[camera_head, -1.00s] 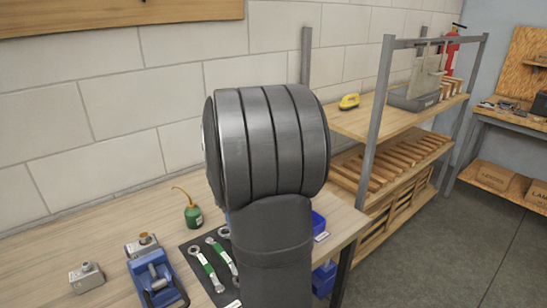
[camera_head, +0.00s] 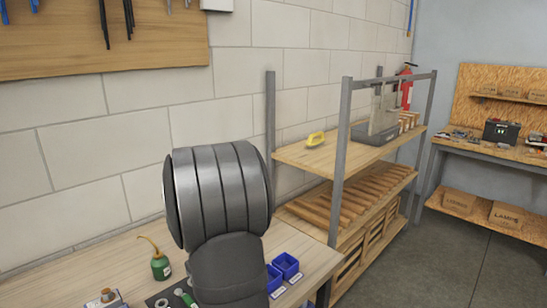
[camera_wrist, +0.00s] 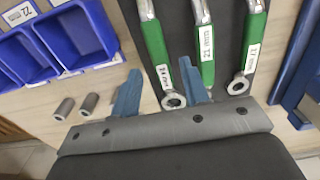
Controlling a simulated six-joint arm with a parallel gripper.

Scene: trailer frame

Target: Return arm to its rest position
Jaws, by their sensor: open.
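My gripper (camera_wrist: 166,98) shows in the wrist view with its two blue fingers apart and nothing between them. It hangs above the workbench (camera_wrist: 120,80), near the ring ends of several green-handled wrenches (camera_wrist: 205,55) on a dark mat. One fingertip overlaps the wrenches in the picture; I cannot tell whether it touches them. In the head view my arm's large grey joint fills the middle, and my gripper is hidden.
Blue bins (camera_wrist: 65,35) and two small metal cylinders (camera_wrist: 77,107) lie left of my gripper. A green oil can (camera_head: 161,266) stands on the bench. A metal-framed shelf (camera_head: 340,150) stands right of the bench. Open floor (camera_head: 450,255) lies further right.

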